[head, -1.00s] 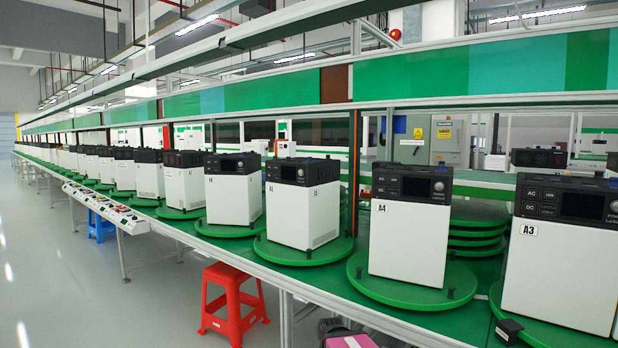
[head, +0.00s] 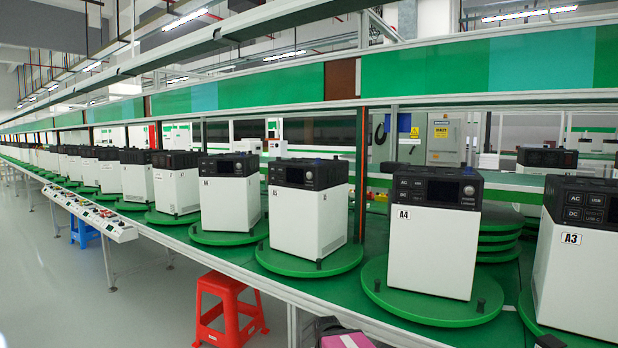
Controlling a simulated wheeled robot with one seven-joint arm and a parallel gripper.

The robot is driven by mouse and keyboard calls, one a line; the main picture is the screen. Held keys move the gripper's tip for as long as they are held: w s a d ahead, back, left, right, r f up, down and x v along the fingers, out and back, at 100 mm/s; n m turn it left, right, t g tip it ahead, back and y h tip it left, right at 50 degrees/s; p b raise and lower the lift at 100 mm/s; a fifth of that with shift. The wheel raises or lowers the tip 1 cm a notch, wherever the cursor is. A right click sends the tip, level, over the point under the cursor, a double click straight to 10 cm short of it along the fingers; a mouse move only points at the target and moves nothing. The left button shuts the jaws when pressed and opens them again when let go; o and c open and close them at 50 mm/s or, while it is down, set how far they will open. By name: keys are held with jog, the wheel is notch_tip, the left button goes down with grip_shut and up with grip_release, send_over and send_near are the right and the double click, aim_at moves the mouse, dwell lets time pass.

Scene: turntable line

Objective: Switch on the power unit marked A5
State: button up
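The power unit that seems to be A5 (head: 309,222) is a white box with a black top, standing upright left of the A4 unit. Its small tag, at the upper left of its front, is hard to read. It stands on a round green turntable (head: 270,262). A small screen and a round knob show on its black panel (head: 310,175); whether it is on cannot be told. My gripper is not in view.
The A4 unit (head: 431,248) and the A3 unit (head: 583,265) stand on turntables to the right. Several similar units recede left along the green bench (head: 345,295). A red stool (head: 228,312) stands in front.

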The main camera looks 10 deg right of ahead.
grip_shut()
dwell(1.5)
